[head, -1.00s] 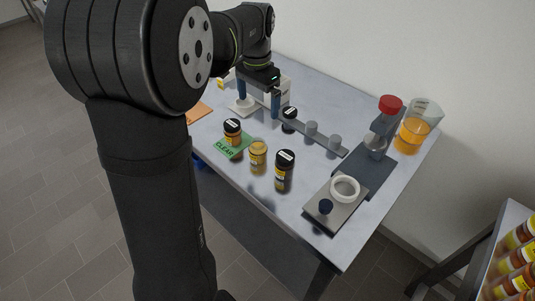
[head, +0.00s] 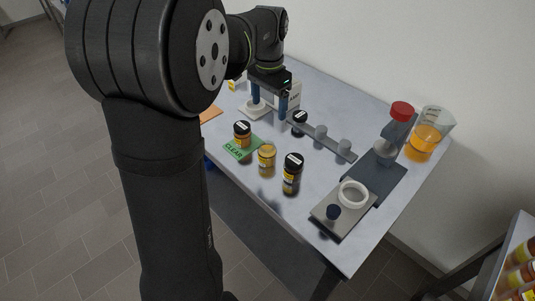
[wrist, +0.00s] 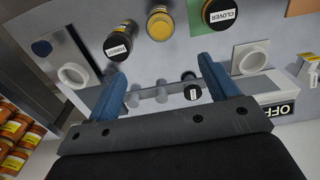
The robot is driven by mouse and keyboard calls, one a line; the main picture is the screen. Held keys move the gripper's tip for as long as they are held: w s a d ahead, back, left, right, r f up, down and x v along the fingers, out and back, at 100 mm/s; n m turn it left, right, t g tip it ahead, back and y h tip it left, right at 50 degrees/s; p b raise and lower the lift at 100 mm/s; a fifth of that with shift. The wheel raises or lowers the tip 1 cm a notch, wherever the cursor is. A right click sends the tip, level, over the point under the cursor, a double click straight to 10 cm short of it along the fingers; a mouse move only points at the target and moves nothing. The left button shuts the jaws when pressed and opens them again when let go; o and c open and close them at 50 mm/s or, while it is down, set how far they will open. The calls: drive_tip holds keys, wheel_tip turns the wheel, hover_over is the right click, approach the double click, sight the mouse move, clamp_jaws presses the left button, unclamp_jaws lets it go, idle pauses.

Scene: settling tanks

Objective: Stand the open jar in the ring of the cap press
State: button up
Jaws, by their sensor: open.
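The open jar (head: 267,158), yellow with no black lid, stands upright on the table between two black-capped jars. It also shows at the top of the wrist view (wrist: 160,25). The cap press (head: 375,171) has a dark base, a post and a red knob. Its white ring (head: 353,194) sits empty on a grey plate at the front right; I see it at left in the wrist view (wrist: 73,75). My gripper (head: 269,103) points down, open and empty, its blue fingers apart over the back left of the table, away from the open jar.
A capped jar (head: 242,134) stands on the green CLEAR mat; another (head: 292,173) stands right of the open jar. A peg rail (head: 320,136) with a black cap lies behind them. An amber beaker (head: 426,138) is by the press. A white holder (wrist: 250,57) is near my gripper.

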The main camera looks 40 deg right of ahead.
drive_tip(key=n, duration=0.2)
approach(267, 145)
wheel_tip(267, 145, down, 7)
drive_tip(key=shift+s+d+r, duration=0.1)
drive_tip(key=shift+d, duration=0.05)
drive_tip(key=shift+f, duration=2.75)
drive_tip(key=c, duration=1.2)
